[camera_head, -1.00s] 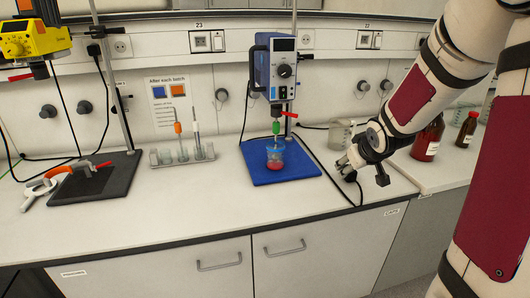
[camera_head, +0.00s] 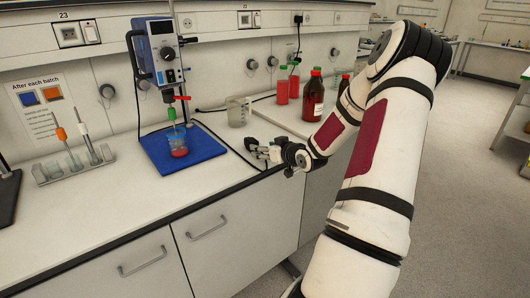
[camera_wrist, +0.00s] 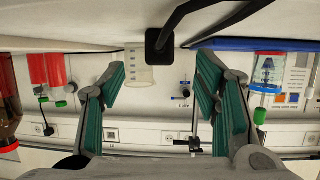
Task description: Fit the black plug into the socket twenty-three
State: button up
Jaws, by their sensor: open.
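The black plug (camera_wrist: 160,42) is on its black cable at the counter's front edge in the wrist view, which shows the room upside down. My gripper (camera_wrist: 160,85) is open, with one green-padded finger on each side of the plug's line and a gap to each. In the head view my gripper (camera_head: 262,153) is low at the counter's front edge, right of the blue pad; the plug is too small to make out there. The label 23 (camera_head: 65,16) is on the wall rail at upper left, above a square socket panel (camera_head: 68,34).
A clear beaker (camera_head: 238,112) and red and brown bottles (camera_head: 313,95) stand behind my gripper. A sample rack (camera_head: 75,166) is at left.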

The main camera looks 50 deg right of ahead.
aim_at(250, 143)
jog(key=shift+b+x, duration=1.3)
jog(key=shift+x, duration=2.2)
jog(key=shift+f, duration=0.1)
grip_shut()
